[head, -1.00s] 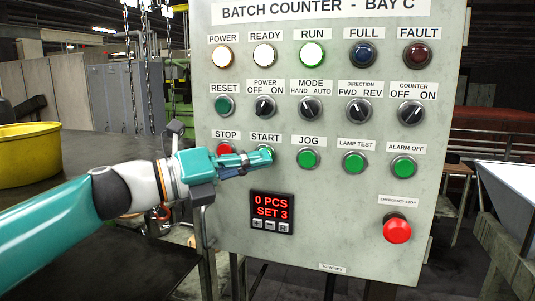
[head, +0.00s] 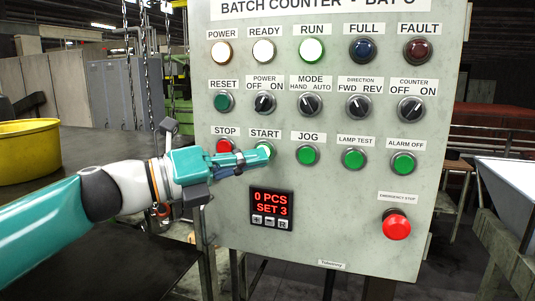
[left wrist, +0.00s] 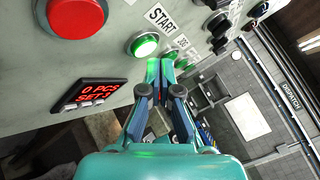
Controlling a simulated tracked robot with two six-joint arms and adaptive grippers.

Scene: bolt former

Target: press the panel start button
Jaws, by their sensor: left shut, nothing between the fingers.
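The green START button (head: 266,146) sits under its START label on the grey panel (head: 330,230). It is partly hidden by my left gripper in the head view. The left wrist view shows the whole button (left wrist: 143,44), bright green in a metal ring. My left gripper (head: 266,156) is shut and empty, with its fingertips in front of the button's lower edge in the head view. In the left wrist view the fingertips (left wrist: 160,67) are just right of and below the button. I cannot tell whether they touch it. My right gripper is not in view.
The red STOP button (head: 224,146) is left of START, and the green JOG button (head: 307,155) is right of it. The POWER, READY and RUN lamps (head: 312,51) are lit. The counter display (head: 271,203) reads 0 PCS, SET 3. A red emergency stop (head: 396,225) is lower right.

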